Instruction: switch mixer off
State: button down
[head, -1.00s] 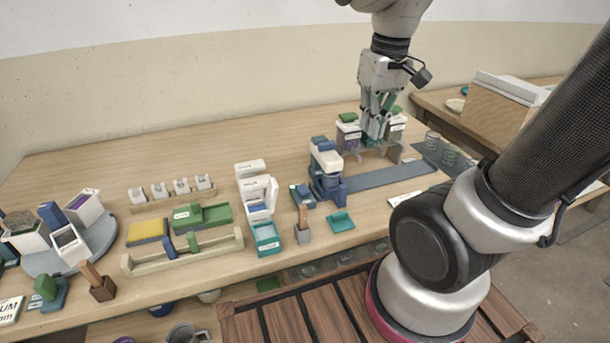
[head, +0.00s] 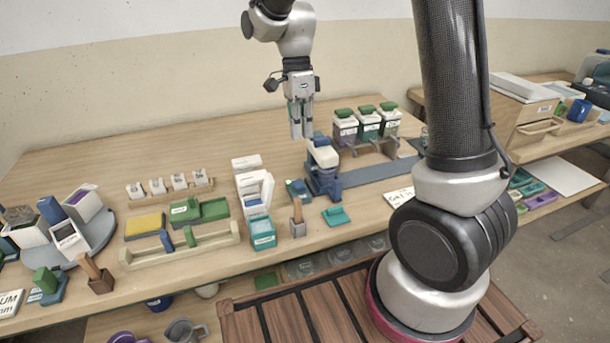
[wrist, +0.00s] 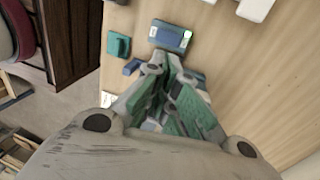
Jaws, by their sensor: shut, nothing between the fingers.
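The mixer (head: 322,172), blue with a white top, stands upright near the middle of the bench. A small blue box (head: 298,190) with a green part on it sits just left of the mixer's base. In the wrist view the blue box (wrist: 170,36) shows a bright green spot at its right end and a pale label at its left. My gripper (head: 302,134) is shut and empty, above and slightly left of the mixer's head, pointing down. In the wrist view my fingers (wrist: 158,70) hide most of the mixer.
A rack with several green-lidded containers (head: 368,124) stands behind and right of the mixer. White bins (head: 250,185) stand to its left. A teal scoop-like piece (head: 337,216) and a brush in a holder (head: 298,220) are in front. The bench behind is clear.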

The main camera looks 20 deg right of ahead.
aim_at(298, 185)
jog(key=f, duration=0.4)
jog(key=s+f, duration=0.1)
jog(key=f, duration=0.3)
jog(key=s+f, duration=0.1)
jog(key=f, duration=0.3)
jog(key=shift+s+f, duration=0.25)
jog(key=shift+f, duration=0.05)
